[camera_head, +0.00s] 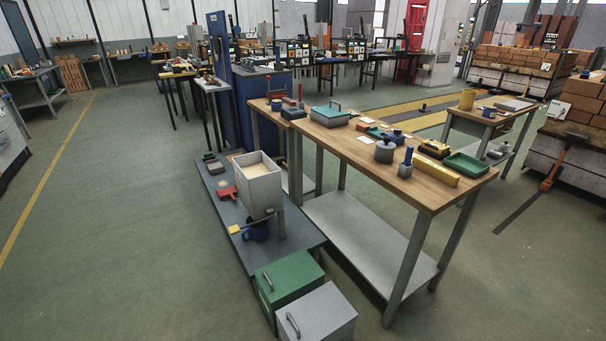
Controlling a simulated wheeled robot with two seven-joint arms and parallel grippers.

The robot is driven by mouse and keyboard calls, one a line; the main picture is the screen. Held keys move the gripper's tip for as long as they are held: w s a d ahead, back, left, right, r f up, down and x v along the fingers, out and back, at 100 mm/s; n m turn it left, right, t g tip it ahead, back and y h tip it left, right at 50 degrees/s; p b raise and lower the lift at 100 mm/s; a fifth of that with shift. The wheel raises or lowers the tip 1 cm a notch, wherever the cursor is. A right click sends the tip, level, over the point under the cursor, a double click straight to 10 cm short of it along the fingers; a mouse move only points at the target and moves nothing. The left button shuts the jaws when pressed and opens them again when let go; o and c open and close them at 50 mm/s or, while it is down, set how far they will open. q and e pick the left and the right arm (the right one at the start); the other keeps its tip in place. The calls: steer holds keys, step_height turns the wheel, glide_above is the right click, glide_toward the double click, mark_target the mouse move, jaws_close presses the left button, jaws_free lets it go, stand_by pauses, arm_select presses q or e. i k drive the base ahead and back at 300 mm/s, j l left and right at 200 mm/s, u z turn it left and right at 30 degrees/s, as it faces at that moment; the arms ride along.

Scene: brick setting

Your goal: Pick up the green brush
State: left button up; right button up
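No object is clearly recognizable as a green brush at this distance. A small green item (376,132) lies on the wooden workbench (350,149), among blue and dark pieces; its shape is too small to tell. A shallow green tray (464,167) lies near the bench's right end. A teal box with a handle on top (330,117) sits farther back on the bench. A small dark green item (208,156) is on the low grey platform (215,187). Neither of my grippers is in view.
A grey bin (262,190) stands on the platform beside the bench. Green (290,284) and grey (320,318) boxes stand on the floor at the front. A blue-handled grey tool (406,163) and yellow bar (436,173) are on the bench. The left floor is clear.

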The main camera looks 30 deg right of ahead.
mark_target(207, 157)
steer(key=i+j+z, duration=0.95)
steer(key=j+z, duration=0.3)
steer(key=i+j, duration=0.15)
steer(key=j, duration=0.25)
steer(key=i+j, duration=0.15)
steer(key=j, duration=0.2)
steer(key=i+j, duration=0.1)
steer(key=j, duration=0.3)
steer(key=i+j+z, duration=0.1)
steer(key=j, duration=0.3)
steer(key=i+j, duration=0.2)
steer(key=j, duration=0.15)
steer(key=i+j, duration=0.1)
steer(key=j, duration=0.3)
